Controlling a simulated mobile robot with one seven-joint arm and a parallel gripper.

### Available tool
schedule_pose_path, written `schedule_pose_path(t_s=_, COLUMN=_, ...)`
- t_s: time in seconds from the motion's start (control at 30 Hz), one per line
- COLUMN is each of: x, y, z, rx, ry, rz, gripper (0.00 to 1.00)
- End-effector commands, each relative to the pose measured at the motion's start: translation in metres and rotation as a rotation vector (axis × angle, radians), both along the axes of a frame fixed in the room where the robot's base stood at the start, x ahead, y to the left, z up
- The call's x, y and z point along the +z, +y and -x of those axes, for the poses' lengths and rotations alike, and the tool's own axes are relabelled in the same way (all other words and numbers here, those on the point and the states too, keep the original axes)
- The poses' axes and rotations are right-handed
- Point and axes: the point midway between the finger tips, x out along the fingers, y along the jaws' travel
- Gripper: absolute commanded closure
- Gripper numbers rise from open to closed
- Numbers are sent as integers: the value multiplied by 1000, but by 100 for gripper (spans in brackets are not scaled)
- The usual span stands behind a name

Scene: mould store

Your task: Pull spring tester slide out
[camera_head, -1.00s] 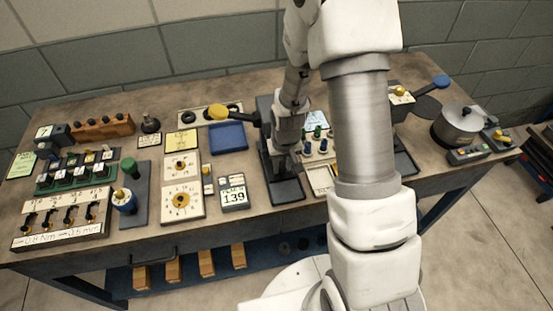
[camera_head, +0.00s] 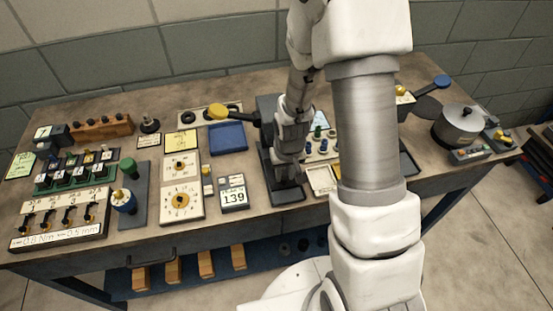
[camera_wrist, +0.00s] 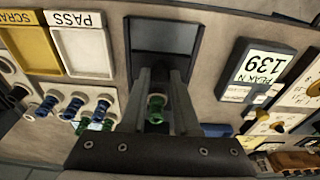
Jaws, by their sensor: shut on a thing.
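The spring tester (camera_head: 268,108) is a dark stand with a yellow-tipped lever at the middle of the bench. Its dark base (camera_head: 286,197) reaches toward the bench's front edge and shows in the wrist view (camera_wrist: 165,36). My gripper (camera_head: 286,172) is low over this base, just in front of the column. In the wrist view, my gripper (camera_wrist: 161,75) points at the base with its fingers close together. A small green ringed piece (camera_wrist: 156,105) shows between the fingers. The fingers are shut on the slide, which they mostly hide.
The display reading 139 (camera_head: 234,196) stands close to the left of the base. The PASS tray (camera_wrist: 83,50) and the yellow SCRAP tray (camera_wrist: 28,45) lie on its other side. A rack of blue and green springs (camera_wrist: 72,104) is beside them.

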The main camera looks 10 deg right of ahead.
Motion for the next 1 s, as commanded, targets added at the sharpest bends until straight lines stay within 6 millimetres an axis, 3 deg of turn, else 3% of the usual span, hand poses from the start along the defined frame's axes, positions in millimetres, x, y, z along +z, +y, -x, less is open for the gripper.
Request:
schedule_pose_path(t_s=0.6, x=-1, y=0, z=32, rx=0, ry=2, rz=0, gripper=100)
schedule_pose_path(t_s=1.0, x=-1, y=0, z=36, rx=0, ry=2, rz=0, gripper=100)
